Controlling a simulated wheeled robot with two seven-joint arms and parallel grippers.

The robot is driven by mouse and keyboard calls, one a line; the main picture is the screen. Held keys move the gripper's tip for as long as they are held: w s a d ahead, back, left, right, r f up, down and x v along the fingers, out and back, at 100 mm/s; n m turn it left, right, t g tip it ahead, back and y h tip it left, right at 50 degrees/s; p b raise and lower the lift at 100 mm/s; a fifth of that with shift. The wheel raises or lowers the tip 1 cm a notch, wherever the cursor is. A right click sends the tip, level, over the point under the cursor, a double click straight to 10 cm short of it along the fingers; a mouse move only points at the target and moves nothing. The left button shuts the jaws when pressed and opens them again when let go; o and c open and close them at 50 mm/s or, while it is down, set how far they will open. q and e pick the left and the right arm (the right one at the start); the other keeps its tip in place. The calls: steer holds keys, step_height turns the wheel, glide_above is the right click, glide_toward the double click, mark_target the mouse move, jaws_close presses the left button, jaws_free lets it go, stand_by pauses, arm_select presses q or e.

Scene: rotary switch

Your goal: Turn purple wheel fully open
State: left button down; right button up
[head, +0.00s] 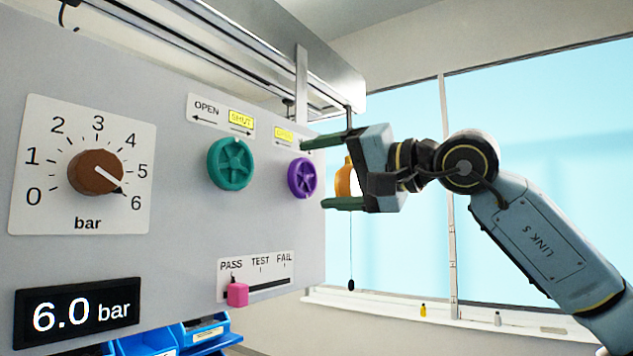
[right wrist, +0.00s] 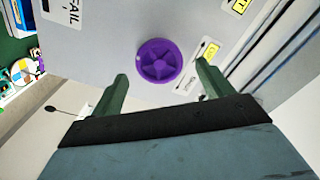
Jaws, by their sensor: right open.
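The purple wheel (head: 302,178) is a round knob with a spoked face on the grey panel's right part. It also shows in the right wrist view (right wrist: 158,62), ahead of the fingers. My right gripper (head: 314,173) is open, with one finger above and one below the wheel's height. In the right wrist view its fingers (right wrist: 162,70) lie either side of the wheel, with nothing between them. I cannot tell whether they touch it. A label (head: 284,134) above the wheel has a yellow part too small to read; its right side is hidden by my gripper. My left gripper is out of view.
A teal wheel (head: 231,163) sits left of the purple one. A brown dial (head: 96,172) points near 6, above a display (head: 77,311) reading 6.0 bar. A pink slider (head: 237,293) stands at PASS. An orange object (head: 344,182) shows behind my right gripper.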

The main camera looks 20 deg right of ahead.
steer(key=b+v, duration=0.3)
steer(key=v, duration=0.8)
